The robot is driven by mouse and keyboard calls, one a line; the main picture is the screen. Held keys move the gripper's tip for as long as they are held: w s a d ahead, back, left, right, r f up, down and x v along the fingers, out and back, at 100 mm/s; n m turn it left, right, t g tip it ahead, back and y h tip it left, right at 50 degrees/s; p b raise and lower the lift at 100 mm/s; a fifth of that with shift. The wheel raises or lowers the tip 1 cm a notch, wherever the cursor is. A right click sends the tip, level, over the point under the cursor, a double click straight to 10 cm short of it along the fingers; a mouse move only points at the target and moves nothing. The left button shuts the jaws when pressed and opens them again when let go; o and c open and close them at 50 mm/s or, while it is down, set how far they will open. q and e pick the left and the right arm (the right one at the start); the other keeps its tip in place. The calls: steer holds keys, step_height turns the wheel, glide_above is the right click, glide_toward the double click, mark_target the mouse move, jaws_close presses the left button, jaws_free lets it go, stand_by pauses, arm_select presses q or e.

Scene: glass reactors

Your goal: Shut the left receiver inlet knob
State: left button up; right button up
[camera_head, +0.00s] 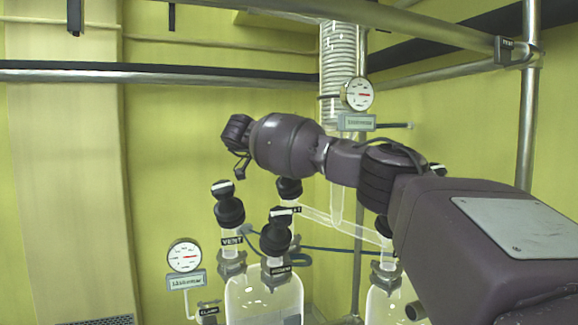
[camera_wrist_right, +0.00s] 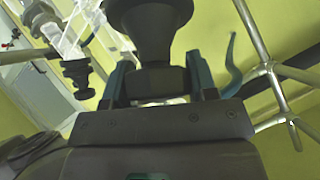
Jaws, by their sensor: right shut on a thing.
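The left receiver (camera_head: 265,303) is a clear glass vessel at the bottom centre of the head view. Black knobs stand on its necks: one labelled VENT (camera_head: 228,203), a front one (camera_head: 277,235), and one behind (camera_head: 289,190) with a partly covered label ending in T. In the wrist view my right gripper (camera_wrist_right: 158,70) is shut on a dark flared knob (camera_wrist_right: 150,15), with a finger on each side. My right arm crosses the head view above the receiver; its fingers are not clear there, and I cannot tell from it which knob is held. My left gripper is not in view.
A second glass vessel (camera_head: 383,305) stands to the right, partly behind my right arm. A round gauge (camera_head: 184,256) is at the lower left, another (camera_head: 357,94) by the coiled glass condenser (camera_head: 338,55). Metal rails (camera_head: 527,110) frame the right and top.

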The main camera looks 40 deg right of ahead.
steer(key=m+g, duration=0.1)
steer(key=m, duration=0.1)
steer(key=m+g+y, duration=0.1)
steer(key=m, duration=0.1)
steer(key=shift+s+a+m+y, duration=0.2)
steer(key=shift+m+y, duration=0.1)
steer(key=shift+m, duration=0.1)
steer(key=shift+s+f+m+g+y, duration=0.15)
steer(key=shift+m+g+y, duration=0.6)
steer(key=shift+m, duration=0.85)
steer(key=shift+y, duration=0.25)
steer(key=o, duration=0.9)
steer(key=shift+f, duration=0.1)
